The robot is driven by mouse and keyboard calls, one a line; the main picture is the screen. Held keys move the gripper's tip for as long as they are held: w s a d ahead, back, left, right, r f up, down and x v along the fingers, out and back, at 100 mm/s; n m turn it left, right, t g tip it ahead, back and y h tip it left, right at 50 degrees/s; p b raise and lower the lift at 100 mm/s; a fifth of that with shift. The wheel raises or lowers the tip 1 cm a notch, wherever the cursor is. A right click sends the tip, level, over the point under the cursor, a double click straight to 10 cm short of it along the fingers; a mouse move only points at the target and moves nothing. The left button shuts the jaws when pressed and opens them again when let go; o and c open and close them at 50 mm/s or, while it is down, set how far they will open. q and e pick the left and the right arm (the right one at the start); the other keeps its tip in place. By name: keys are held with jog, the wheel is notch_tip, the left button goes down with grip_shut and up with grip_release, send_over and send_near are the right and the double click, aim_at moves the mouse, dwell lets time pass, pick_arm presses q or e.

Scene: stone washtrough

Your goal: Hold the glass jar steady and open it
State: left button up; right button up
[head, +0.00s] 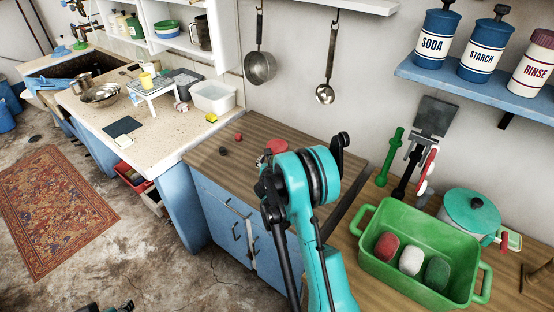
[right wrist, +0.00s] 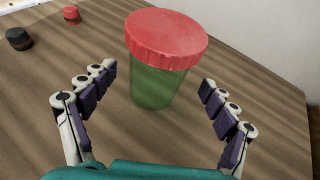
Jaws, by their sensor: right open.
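The glass jar has a green see-through body (right wrist: 155,88) and a wide red ribbed lid (right wrist: 166,36), which is on it. It stands upright on the wooden counter. In the head view only its red lid (head: 276,146) shows, just beyond my right arm, which hides the rest. My right gripper (right wrist: 158,82) is open, with one finger on each side of the jar. Gaps show between the fingers and the jar, and nothing is held. I cannot make out my left gripper.
A small red piece (right wrist: 71,14) and a dark piece (right wrist: 18,38) lie left of the jar. A green tub (head: 375,262) with several soap-like blocks and a teal-lidded pot (head: 470,215) stand to the right. A ladle (head: 326,93) hangs behind. The counter around the jar is mostly clear.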

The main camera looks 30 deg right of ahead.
jog(key=b+x, duration=0.1)
jog(key=x, duration=0.3)
jog(key=shift+w+a+b, duration=0.1)
jog(key=shift+b, duration=0.2)
jog(key=shift+w+d+f, duration=0.1)
jog(key=shift+w+d, duration=0.15)
jog(key=shift+w, duration=0.05)
jog(key=c, duration=1.4)
jog(key=shift+r, duration=0.2)
